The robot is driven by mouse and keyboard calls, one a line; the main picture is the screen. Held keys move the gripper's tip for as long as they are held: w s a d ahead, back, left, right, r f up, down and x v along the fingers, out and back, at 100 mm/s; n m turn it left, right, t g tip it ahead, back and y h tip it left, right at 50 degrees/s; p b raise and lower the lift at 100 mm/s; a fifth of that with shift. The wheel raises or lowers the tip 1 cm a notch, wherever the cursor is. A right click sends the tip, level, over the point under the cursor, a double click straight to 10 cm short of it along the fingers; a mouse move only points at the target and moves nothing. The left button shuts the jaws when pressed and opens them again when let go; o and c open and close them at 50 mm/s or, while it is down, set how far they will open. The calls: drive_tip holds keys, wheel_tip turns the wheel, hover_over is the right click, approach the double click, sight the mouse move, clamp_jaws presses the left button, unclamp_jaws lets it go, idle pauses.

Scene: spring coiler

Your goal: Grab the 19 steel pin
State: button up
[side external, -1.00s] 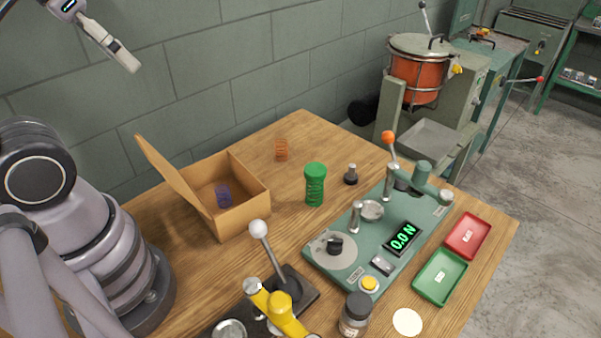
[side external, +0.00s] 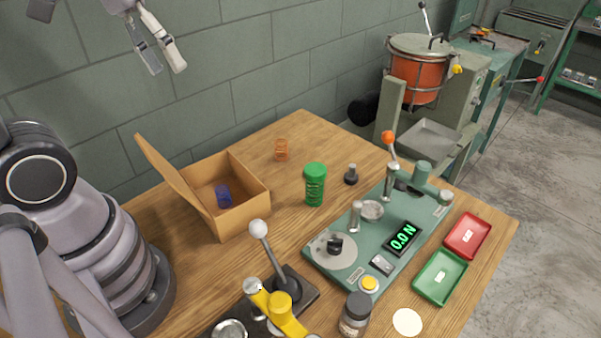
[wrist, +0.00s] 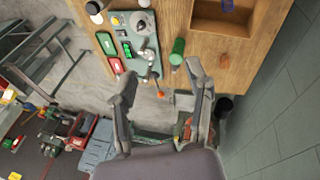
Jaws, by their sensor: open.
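A short steel pin (side external: 351,174) with a dark foot stands upright on the wooden table in the side view, between the green spring and the teal tester. No number is readable on it. I cannot pick it out clearly in the wrist view. My gripper (side external: 164,70) is high at the upper left of the side view, well above the table and far from the pin. In the wrist view my gripper (wrist: 166,67) has its fingers spread, with nothing held between them.
An open cardboard box (side external: 244,211) holds a purple spring. The teal tester (side external: 345,268) has an upright orange-knobbed lever (side external: 389,138). Red (side external: 466,236) and green (side external: 439,279) trays lie right.

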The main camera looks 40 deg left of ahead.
drive_tip(key=w+d+f+n+g+h, duration=0.35)
drive_tip(key=w+d+n+h, duration=0.3)
drive_tip(key=w, duration=0.65)
drive_tip(key=n+t+h, duration=0.5)
drive_tip(key=n+t, duration=0.8)
drive_tip(key=n, duration=0.5)
hover_over(348, 175)
drive_tip(key=v, duration=0.5)
wheel_tip(348, 175, down, 28)
drive_tip(key=shift+m+g, duration=0.25)
wheel_tip(348, 175, down, 6)
drive_tip(key=shift+w+a+r, duration=0.1)
drive_tip(key=shift+w, duration=0.1)
drive_tip(key=x, duration=0.3)
drive_tip(key=f+x, duration=0.1)
drive_tip(key=x, duration=0.1)
drive_tip(key=shift+c, duration=0.4)
clamp_jaws()
